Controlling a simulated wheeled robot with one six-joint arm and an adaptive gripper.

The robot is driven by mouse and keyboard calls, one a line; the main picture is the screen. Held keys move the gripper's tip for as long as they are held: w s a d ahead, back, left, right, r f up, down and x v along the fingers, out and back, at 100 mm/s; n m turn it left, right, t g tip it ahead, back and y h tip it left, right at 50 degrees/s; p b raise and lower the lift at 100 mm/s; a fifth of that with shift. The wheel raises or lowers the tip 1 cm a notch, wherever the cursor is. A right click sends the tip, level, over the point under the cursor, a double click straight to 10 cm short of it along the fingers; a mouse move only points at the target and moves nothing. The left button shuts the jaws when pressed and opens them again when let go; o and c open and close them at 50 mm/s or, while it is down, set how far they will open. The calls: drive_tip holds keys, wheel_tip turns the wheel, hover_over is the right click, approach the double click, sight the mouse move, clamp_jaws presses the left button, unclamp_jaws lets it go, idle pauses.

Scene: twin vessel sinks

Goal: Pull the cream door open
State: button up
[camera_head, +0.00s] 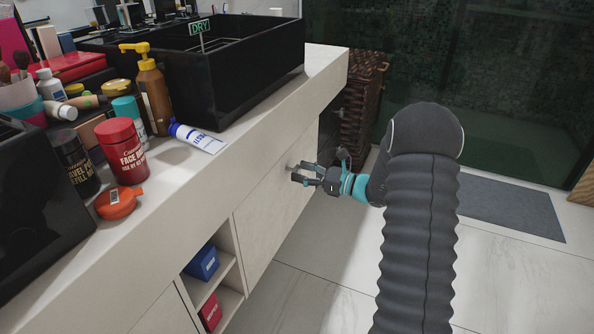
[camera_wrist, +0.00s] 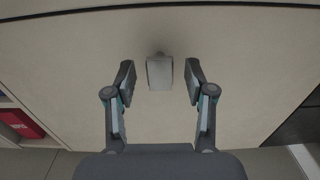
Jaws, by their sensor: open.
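The cream door (camera_head: 264,222) is a flat cabinet front under the counter. It appears shut, flush with the cabinet, and fills most of the wrist view (camera_wrist: 230,110). A small grey knob (camera_wrist: 160,73) sticks out from it near its top edge; it shows in the head view (camera_head: 291,167) at the fingertips. My gripper (camera_head: 295,173) is open in front of the door. In the wrist view my two fingers (camera_wrist: 160,82) stand on either side of the knob, with a gap on each side. Neither finger appears to touch it.
Left of the door are open shelves with a blue box (camera_head: 203,263) and a red box (camera_head: 211,312). A wicker basket (camera_head: 361,100) stands beyond the cabinet. Bottles and a tube (camera_head: 197,137) crowd the counter. The tiled floor (camera_head: 300,290) before the door is clear.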

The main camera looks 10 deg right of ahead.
drive_tip(key=shift+x, duration=1.1)
clamp_jaws()
